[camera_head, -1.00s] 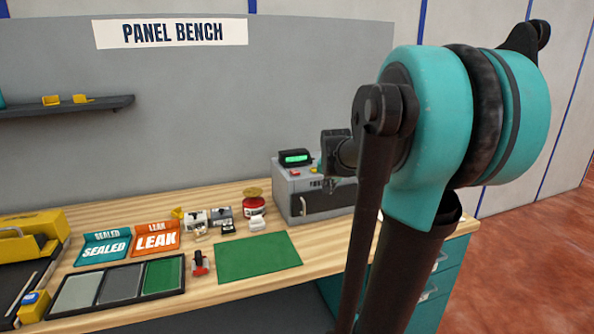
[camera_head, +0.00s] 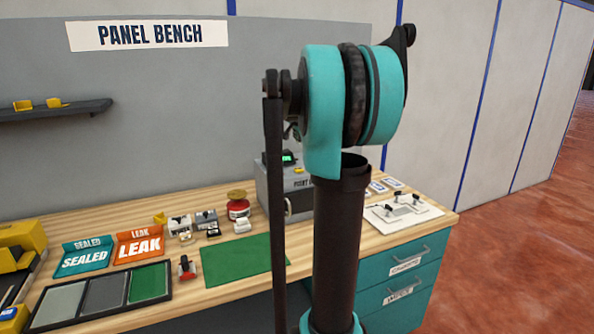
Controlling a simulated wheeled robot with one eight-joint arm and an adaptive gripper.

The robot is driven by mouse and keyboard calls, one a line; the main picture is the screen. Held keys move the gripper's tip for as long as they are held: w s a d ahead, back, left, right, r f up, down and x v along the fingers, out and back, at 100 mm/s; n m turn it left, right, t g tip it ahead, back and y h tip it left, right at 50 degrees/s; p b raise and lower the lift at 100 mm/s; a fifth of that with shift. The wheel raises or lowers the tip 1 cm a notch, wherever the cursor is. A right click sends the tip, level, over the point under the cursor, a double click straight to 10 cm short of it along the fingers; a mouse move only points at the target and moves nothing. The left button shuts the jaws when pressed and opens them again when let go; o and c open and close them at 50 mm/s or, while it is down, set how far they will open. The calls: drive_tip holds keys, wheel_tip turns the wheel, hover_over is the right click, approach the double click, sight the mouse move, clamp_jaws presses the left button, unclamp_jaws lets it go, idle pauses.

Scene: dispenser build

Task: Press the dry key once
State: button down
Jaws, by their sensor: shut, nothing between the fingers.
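A grey machine (camera_head: 270,189) with a lit green display (camera_head: 288,158) stands at the back of the bench, largely covered by my arm. A small yellow key (camera_head: 299,170) shows on its top front edge. Part of a label shows below, too small to read fully. I cannot tell which key is the dry key. My gripper is hidden behind my own arm, which rises in front of the machine. Its fingertips do not show, so I cannot see whether they touch any key.
On the wooden bench lie a green mat (camera_head: 229,261), a black tray (camera_head: 82,316), and orange LEAK (camera_head: 139,247) and teal SEALED (camera_head: 84,258) signs. A red-and-yellow pot (camera_head: 238,207) stands left of the machine. A white board with black handles (camera_head: 421,214) lies at right.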

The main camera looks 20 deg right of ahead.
sight(299, 170)
drive_tip(key=shift+f, duration=0.1)
drive_tip(key=shift+f, duration=4.3)
drive_tip(key=shift+f, duration=0.15)
drive_tip(key=shift+f, duration=0.25)
drive_tip(key=shift+f, duration=0.5)
drive_tip(key=shift+r, duration=0.95)
drive_tip(key=shift+r, duration=0.1)
drive_tip(key=shift+r, duration=2.4)
